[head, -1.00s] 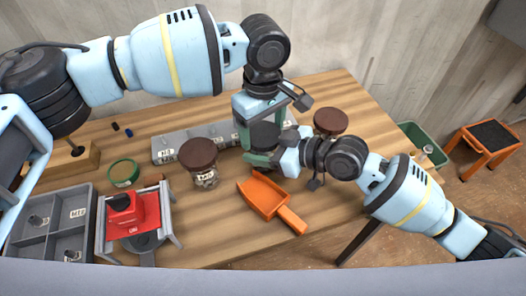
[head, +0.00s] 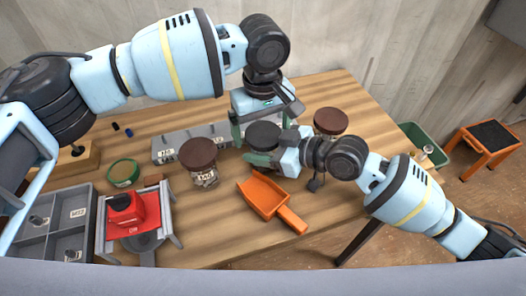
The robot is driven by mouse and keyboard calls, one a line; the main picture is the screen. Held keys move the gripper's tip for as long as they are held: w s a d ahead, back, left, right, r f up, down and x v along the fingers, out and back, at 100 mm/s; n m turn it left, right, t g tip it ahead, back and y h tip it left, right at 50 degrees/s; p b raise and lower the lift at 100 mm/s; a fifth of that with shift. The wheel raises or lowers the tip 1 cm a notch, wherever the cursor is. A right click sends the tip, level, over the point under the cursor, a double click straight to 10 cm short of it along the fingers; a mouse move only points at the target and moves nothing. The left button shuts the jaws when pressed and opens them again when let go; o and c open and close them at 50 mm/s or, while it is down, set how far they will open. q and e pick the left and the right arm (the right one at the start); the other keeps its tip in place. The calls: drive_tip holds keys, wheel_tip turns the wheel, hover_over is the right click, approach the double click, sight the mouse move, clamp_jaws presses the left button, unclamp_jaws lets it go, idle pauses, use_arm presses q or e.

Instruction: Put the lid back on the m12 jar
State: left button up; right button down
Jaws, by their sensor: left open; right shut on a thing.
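A dark, near-black round lid (head: 263,135) lies level between my two grippers, seemingly on top of a jar. That jar's body and label are hidden, so I cannot read whether it is the m12 jar. My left gripper (head: 262,121) points down from above, open, its fingers spread around and above the lid. My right gripper (head: 262,158) comes in from the right, low at the near side of the lid. Its green fingers are shut on what appears to be the jar body, mostly hidden by the lid and wrist.
A brown-lidded jar (head: 199,157) stands left, another brown-lidded jar (head: 330,122) right. An orange scoop (head: 265,197) lies in front. A grey compartment strip (head: 215,133) runs behind. A red device (head: 134,215), green-rimmed round container (head: 123,173) and grey tray (head: 48,207) are left.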

use_arm(q)
drive_tip(key=shift+r, duration=2.3)
drive_tip(key=shift+c, duration=0.3)
drive_tip(key=shift+d+r+n, duration=0.1)
drive_tip(key=shift+r+n, duration=1.5)
drive_tip(key=shift+r, duration=0.15)
drive_tip(key=shift+f, duration=4.05)
